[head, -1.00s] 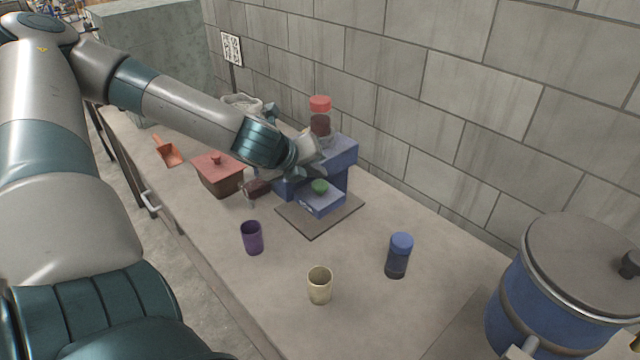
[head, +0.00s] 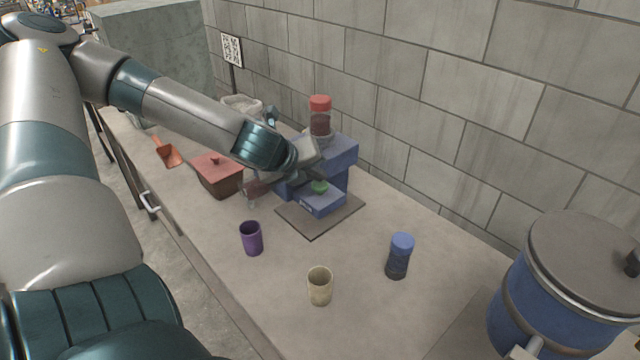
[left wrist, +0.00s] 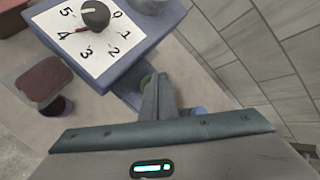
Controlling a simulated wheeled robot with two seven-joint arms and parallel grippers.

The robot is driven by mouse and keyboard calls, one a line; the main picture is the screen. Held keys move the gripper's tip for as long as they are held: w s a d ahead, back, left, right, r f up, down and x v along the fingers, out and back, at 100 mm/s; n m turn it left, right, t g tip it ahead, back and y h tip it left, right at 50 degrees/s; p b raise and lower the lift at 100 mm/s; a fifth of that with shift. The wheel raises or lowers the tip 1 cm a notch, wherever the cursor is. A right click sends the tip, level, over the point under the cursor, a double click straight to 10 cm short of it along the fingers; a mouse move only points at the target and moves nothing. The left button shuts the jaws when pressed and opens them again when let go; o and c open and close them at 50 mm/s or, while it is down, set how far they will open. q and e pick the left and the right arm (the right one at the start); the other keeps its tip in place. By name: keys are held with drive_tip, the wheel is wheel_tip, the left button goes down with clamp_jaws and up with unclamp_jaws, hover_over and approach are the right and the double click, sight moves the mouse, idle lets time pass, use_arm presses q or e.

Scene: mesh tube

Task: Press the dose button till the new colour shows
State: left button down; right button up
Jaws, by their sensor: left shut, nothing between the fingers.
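The blue dispenser (head: 340,153) stands on a dark mat on the counter, with a red-capped clear container (head: 320,118) on top. Its green dose button (head: 319,187) is on the low front part. My left gripper (head: 313,177) is shut and empty, its fingertips just above or at the button; I cannot tell if they touch. That view also shows a numbered white dial face (left wrist: 100,45) with a dark knob and red pointer near 4. My right gripper is out of view.
A purple cup (head: 251,238), a cream cup (head: 320,286) and a blue-capped shaker (head: 399,256) stand in front. A red-lidded box (head: 217,175) and an orange scoop (head: 167,152) lie left. A large blue pot (head: 560,290) is at right.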

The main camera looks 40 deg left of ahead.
sight(317, 187)
use_arm(q)
drive_tip(key=shift+f+b, duration=0.8)
idle(0.7)
drive_tip(key=shift+r, duration=0.1)
idle(0.3)
drive_tip(key=shift+r+p, duration=1.05)
drive_tip(key=shift+r, duration=0.1)
drive_tip(key=shift+r+p, duration=2)
drive_tip(key=shift+r, duration=0.5)
drive_tip(key=shift+f, duration=0.1)
